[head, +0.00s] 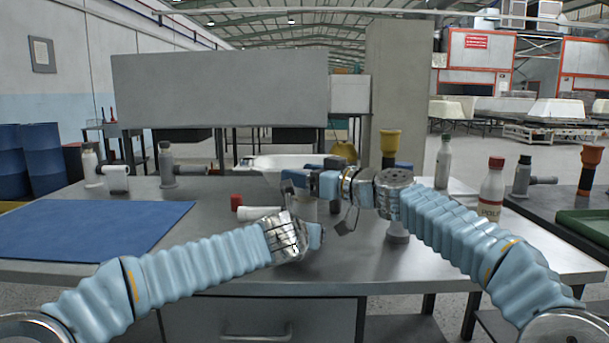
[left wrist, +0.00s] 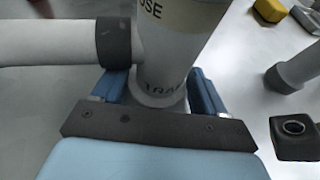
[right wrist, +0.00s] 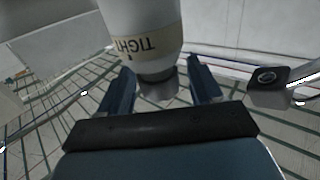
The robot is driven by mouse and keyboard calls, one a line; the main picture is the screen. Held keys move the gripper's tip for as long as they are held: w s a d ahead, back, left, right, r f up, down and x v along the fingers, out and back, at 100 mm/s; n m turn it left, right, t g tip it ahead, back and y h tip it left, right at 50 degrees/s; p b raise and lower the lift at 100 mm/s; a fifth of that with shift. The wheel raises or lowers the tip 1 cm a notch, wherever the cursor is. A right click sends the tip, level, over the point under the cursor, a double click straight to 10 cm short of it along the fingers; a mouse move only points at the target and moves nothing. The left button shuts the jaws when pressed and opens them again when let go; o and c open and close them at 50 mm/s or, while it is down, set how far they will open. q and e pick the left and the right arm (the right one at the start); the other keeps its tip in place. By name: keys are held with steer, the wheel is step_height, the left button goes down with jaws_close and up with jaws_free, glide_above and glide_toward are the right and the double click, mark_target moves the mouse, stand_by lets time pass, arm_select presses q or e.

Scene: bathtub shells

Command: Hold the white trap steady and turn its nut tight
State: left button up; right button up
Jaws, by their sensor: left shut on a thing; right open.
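The white trap (left wrist: 172,65) fills the top middle of the left wrist view, with a side pipe (left wrist: 45,43) running left from a dark collar. My left gripper (left wrist: 158,88) is shut on its lower body, one blue finger on each side. A cream band with part of a word, "OSE", shows higher up. In the right wrist view, a white cylinder with a cream band reading "TIGHT" (right wrist: 150,45), apparently the nut, stands at my open right gripper (right wrist: 162,84). Gaps show beside both fingers. In the head view, the grippers largely hide the trap; my right gripper (head: 293,182) is above my left (head: 316,236).
A blue mat (head: 95,228) covers the table's left side. A white piece with a red end (head: 237,202) lies left of the grippers. Grey pipe fittings (head: 167,163) stand at the back left. A red-capped bottle (head: 492,187) and a green tray (head: 585,226) are at right.

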steer(key=c, duration=1)
steer(key=n+g+y, duration=0.2)
steer(key=g, duration=0.1)
steer(key=shift+w+n, duration=0.1)
steer(key=shift+n, duration=0.2)
steer(key=shift+d+n+g+y, duration=0.1)
steer(key=shift+n+g+y, duration=0.2)
steer(key=shift+g, duration=0.2)
steer(key=o, duration=1)
steer(key=v, duration=1.2)
